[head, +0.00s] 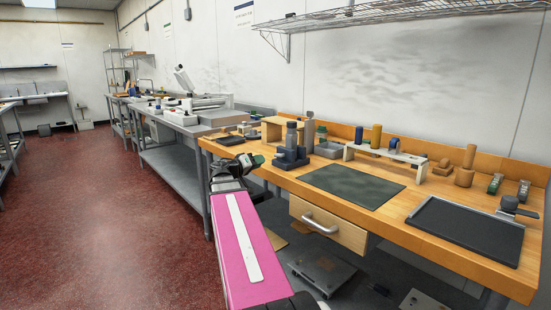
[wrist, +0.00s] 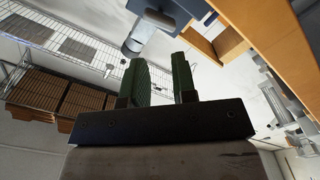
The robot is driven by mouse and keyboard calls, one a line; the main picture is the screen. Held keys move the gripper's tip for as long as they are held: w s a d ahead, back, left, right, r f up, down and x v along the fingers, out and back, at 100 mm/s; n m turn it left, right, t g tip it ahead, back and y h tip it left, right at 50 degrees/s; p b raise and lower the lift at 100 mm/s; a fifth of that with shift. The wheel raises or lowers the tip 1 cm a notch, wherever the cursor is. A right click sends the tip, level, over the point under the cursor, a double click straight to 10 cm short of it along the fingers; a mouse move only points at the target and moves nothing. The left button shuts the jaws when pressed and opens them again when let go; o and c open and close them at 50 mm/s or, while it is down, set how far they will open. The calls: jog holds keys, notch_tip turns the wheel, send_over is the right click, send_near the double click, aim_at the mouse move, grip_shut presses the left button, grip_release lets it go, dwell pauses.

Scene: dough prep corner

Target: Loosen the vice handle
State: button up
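A dark blue-grey vice (head: 290,157) stands at the front edge of the wooden bench, left of the dark green mat. Its handle is too small to make out in the head view. My gripper (head: 252,161) is just left of the vice, at about bench height, with a gap between them. In the wrist view my gripper (wrist: 162,82) has two green ribbed fingers, apart and with nothing between them. A blue-grey body (wrist: 197,8) with a pale grey cylinder (wrist: 138,38) shows beyond the fingertips; it may be part of the vice.
The wooden bench (head: 270,173) holds a green mat (head: 352,184), a black tray (head: 468,228), a small white rack (head: 387,154) and several bottles and blocks. A drawer (head: 328,224) with a metal handle is under its front edge. Red floor (head: 110,220) at left is clear.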

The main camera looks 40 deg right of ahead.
aim_at(277, 156)
jog(key=d+n, duration=0.7)
jog(key=w+d+n, duration=0.1)
jog(key=d+n, duration=0.2)
jog(key=n, duration=0.1)
jog(key=shift+d, duration=0.4)
dwell(0.3)
grip_shut()
